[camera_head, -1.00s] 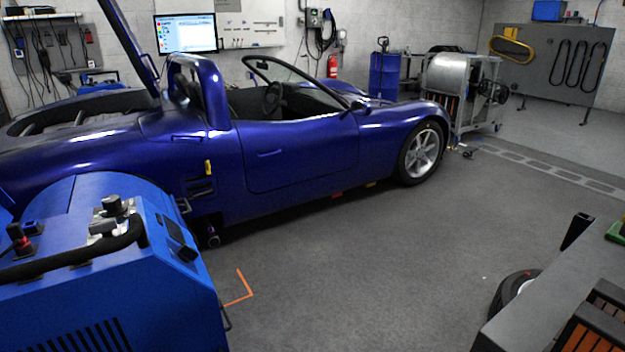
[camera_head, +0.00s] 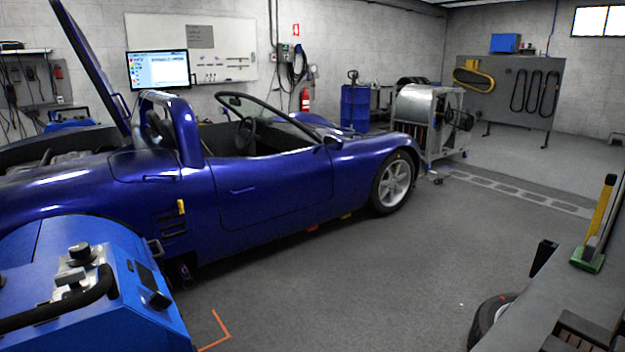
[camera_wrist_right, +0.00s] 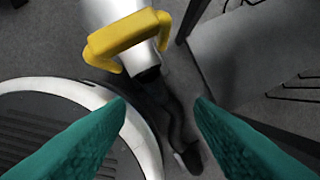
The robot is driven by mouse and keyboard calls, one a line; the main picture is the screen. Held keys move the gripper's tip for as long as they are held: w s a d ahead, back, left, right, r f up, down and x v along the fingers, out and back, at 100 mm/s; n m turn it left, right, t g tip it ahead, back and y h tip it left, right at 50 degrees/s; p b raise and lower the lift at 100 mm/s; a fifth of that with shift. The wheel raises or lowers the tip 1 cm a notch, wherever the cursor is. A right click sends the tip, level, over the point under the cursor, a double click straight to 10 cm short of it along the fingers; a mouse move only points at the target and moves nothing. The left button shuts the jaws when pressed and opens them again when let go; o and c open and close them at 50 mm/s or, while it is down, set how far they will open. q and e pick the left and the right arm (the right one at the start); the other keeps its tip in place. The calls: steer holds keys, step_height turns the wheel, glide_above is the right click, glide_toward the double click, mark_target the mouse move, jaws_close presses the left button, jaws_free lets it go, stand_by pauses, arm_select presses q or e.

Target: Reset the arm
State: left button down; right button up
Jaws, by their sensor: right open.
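My right gripper (camera_wrist_right: 160,108) shows in the right wrist view as two teal fingers spread wide apart, with nothing between them. Beyond the fingers is a silver cylinder with a yellow handle (camera_wrist_right: 125,35) and a dark end, with a black cable below it. Neither of my grippers shows in the head view, and the left gripper is in no view.
A blue sports car (camera_head: 265,185) stands along the left and middle. A blue machine (camera_head: 85,290) with a black hose is at the lower left. A grey bench (camera_head: 590,285) is at the right, with a tyre (camera_head: 488,318) beside it. Open floor (camera_head: 370,270) lies between.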

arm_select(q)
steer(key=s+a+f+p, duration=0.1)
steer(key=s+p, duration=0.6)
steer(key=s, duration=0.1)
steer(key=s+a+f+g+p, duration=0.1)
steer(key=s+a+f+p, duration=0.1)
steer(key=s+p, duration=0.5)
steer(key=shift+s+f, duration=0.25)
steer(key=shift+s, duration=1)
arm_select(e)
steer(key=s+d+f, duration=0.1)
steer(key=s, duration=0.7)
steer(key=s+d+f+g, duration=0.1)
steer(key=s+d+f, duration=0.1)
steer(key=s, duration=0.7)
steer(key=shift+s+f, duration=0.25)
steer(key=shift+s, duration=0.05)
